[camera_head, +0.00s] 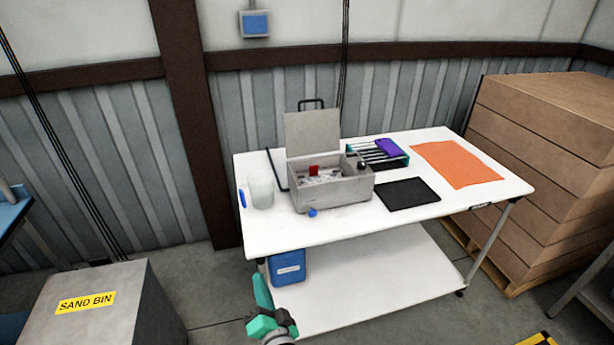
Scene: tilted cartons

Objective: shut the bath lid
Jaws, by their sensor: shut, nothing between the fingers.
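The bath is a grey box (333,194) on the white table, seen in the head view. Its lid (313,134) stands upright at the back left of the box, open, with a dark handle (311,104) at its top edge. Small items show inside the box, one of them red (313,171). A dark round knob (361,166) is at the box's right end, and a blue knob (312,212) is at its front. My teal gripper (257,278) is at the bottom of the view, low in front of the table and well apart from the bath. It is shut and empty.
A clear beaker (261,191) and a dark bent bar (276,170) are left of the bath. A rack (401,158) with a purple item, a black mat (408,193) and an orange sheet (457,165) lie to its right. Stacked cartons (545,150) stand right; a sand bin (95,305) stands left.

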